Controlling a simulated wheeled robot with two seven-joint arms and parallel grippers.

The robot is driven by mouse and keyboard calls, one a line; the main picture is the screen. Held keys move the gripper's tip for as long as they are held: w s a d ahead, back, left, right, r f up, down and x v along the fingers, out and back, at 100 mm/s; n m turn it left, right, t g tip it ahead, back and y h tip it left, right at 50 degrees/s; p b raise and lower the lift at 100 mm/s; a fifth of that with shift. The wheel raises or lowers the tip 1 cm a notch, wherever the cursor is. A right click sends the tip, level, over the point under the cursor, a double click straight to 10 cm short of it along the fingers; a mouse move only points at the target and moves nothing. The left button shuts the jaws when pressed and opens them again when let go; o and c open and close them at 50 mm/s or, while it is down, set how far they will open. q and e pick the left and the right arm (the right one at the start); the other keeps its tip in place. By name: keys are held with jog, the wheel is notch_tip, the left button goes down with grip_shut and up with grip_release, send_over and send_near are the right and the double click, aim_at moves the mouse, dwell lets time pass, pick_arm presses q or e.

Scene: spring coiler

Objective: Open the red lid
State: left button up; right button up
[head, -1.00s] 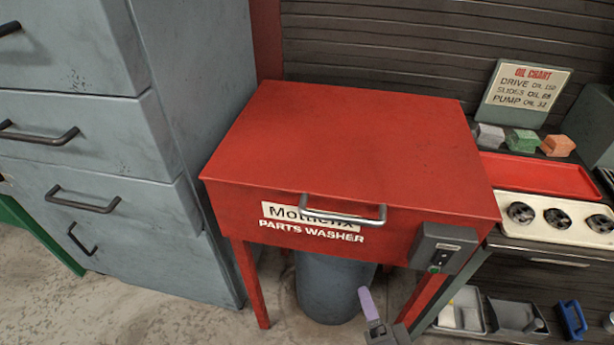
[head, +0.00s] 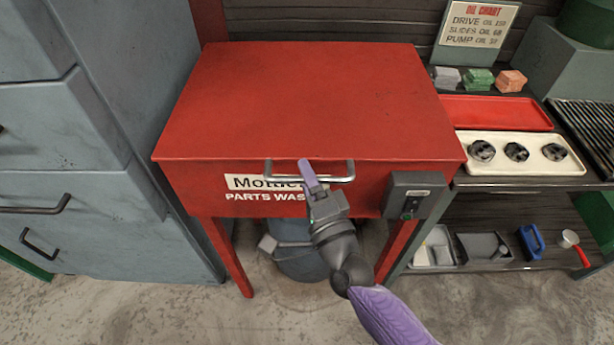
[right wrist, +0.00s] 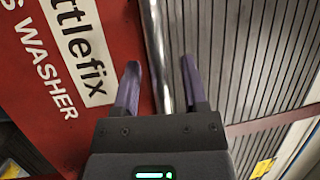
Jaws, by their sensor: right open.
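The red lid (head: 300,100) is the flat top of the parts washer and lies closed in the head view. Its metal bar handle (head: 341,179) runs along the front face; it also shows in the right wrist view (right wrist: 156,45). My right gripper (head: 307,172) is in front of the handle's middle and hides part of it. In the right wrist view my right gripper (right wrist: 160,75) is open, with the bar showing between its two purple fingers. I cannot tell whether either finger touches it. My left gripper is not in view.
A grey switch box (head: 409,195) is on the washer's front right. A grey drawer cabinet (head: 80,130) stands close on the left. A shelf unit on the right holds a red tray (head: 495,113) and a cream tray (head: 530,168). The floor in front is clear.

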grip_shut()
dwell(0.4)
dwell(0.9)
